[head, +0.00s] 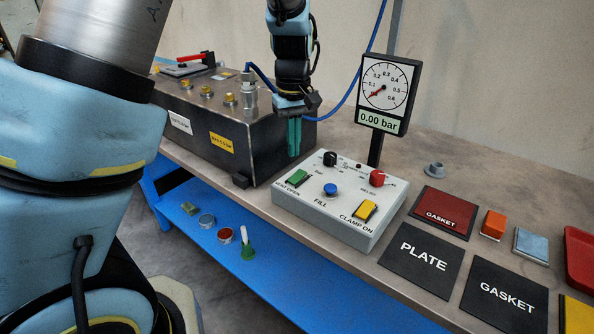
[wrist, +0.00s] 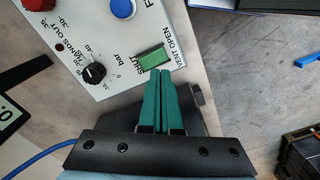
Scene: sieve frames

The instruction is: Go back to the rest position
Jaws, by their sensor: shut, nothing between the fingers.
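My gripper (head: 294,137) has green fingers pointing down. In the head view it hangs in front of the dark box, just behind the left end of the control panel (head: 318,228). In the wrist view the gripper (wrist: 164,74) is shut and empty, its tips appearing close to the green vent rocker (wrist: 152,58). I cannot tell whether they touch anything. The panel also carries a black knob (head: 330,159), a red knob (head: 377,178), a blue button (head: 330,190) and a yellow clamp rocker (head: 364,211).
The dark box (head: 215,135) with brass fittings stands left of the panel. The gauge (head: 387,94) reads 0.00 bar behind it. Black PLATE (head: 420,259) and GASKET (head: 504,293) mats lie at right. Several small parts sit on the blue lower shelf (head: 290,285). A blue hose (head: 371,50) runs behind.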

